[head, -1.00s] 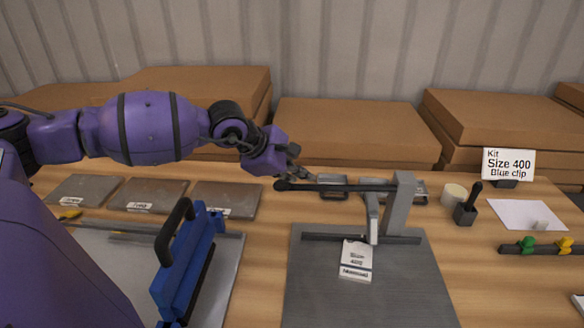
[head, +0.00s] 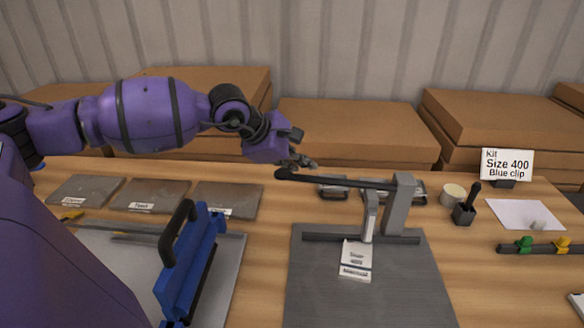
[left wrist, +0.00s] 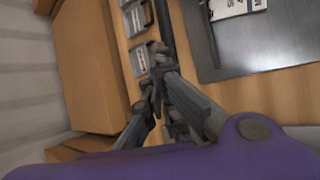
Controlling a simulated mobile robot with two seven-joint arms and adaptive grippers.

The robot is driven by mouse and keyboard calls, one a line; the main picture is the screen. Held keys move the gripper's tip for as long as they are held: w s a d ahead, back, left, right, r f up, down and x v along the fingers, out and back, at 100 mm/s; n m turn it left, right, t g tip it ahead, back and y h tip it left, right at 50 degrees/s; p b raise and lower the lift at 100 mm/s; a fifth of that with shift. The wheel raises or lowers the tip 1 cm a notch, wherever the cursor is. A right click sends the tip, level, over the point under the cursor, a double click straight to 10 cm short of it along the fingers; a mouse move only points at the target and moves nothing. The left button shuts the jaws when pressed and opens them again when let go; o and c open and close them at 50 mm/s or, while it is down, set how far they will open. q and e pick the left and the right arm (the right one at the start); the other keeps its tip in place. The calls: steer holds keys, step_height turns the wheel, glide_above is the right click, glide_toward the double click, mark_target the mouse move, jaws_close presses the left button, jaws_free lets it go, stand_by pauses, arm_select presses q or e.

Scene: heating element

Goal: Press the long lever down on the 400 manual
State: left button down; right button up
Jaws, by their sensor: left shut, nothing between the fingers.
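The 400 manual device is a dark grey plate (head: 370,290) with a grey upright post (head: 399,205) and a tag reading "Size 400 Manual" (head: 356,260). Its long black lever (head: 335,180) runs left from the post, its free end slightly raised. My left gripper (head: 302,162) is shut and empty, close to the lever's free end and just above or behind it. In the left wrist view, its fingers (left wrist: 158,62) overlap the end of the dark lever (left wrist: 166,22); I cannot tell whether they touch. My right gripper is out of view.
A blue device with a black handle (head: 180,232) stands to the left. Several labelled plates (head: 157,195) lie behind it. Cardboard boxes (head: 350,130) line the back. A kit sign (head: 507,164), black-handled tool (head: 466,205) and paper (head: 525,214) are at the right.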

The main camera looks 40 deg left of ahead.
arm_select(q)
steer(key=shift+w+d+r, duration=0.1)
steer(key=shift+w+r, duration=0.05)
steer(key=shift+r, duration=1.2)
steer(key=r, duration=0.2)
steer(key=r+p, duration=0.1)
steer(key=r, duration=0.2)
steer(key=shift+w+d, duration=0.1)
steer(key=shift+d, duration=0.1)
